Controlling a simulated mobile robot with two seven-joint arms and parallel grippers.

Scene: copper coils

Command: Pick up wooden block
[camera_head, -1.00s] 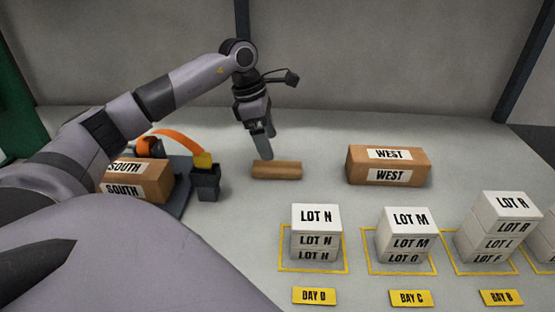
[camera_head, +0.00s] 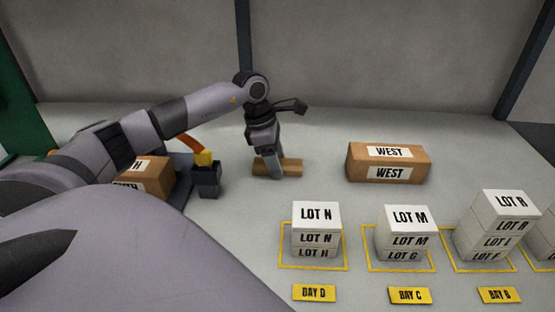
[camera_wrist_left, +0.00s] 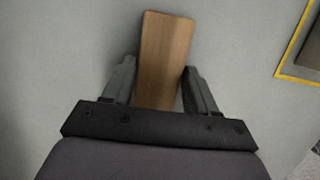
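The wooden block (camera_head: 291,167) lies flat on the grey table, left of the middle in the head view. My left gripper (camera_head: 272,172) points down at it, and its fingers cover part of the block. In the left wrist view the block (camera_wrist_left: 167,50) runs lengthwise between the two fingers of my left gripper (camera_wrist_left: 158,80). The fingers are open, one on each side, with a narrow gap visible to the block. My right gripper is not in view.
A brown WEST box (camera_head: 388,163) stands to the right of the block. White lot stacks (camera_head: 316,229) stand in yellow-outlined bays in front. A black holder (camera_head: 207,181) with a yellow top and a brown box (camera_head: 150,173) are at left.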

